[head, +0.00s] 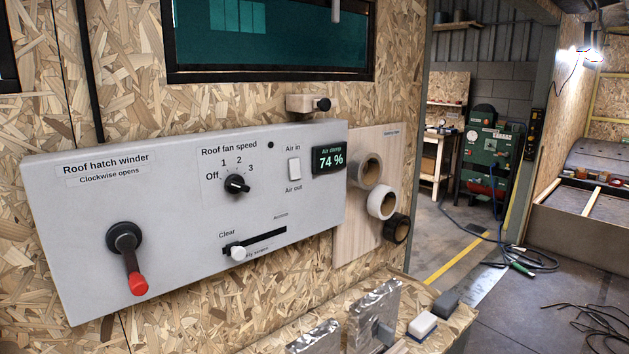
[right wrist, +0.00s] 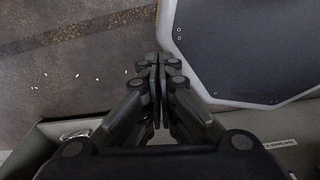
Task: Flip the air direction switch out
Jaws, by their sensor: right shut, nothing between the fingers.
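The air direction switch (head: 294,169) is a small white rocker on the grey control panel (head: 190,190). The label "Air in" stands above it and "Air out" below it. I cannot tell which way the rocker is tilted. Neither gripper shows in the head view, and nothing touches the switch. In the right wrist view my right gripper (right wrist: 158,65) is shut and empty, with its fingers together above a dark floor and beside a grey-rimmed dark surface. My left gripper is not in view.
Tape rolls (head: 381,202) hang at right. A ledge (head: 455,318) with foil-wrapped pieces and small blocks lies below. A cable (head: 520,260) lies on the floor.

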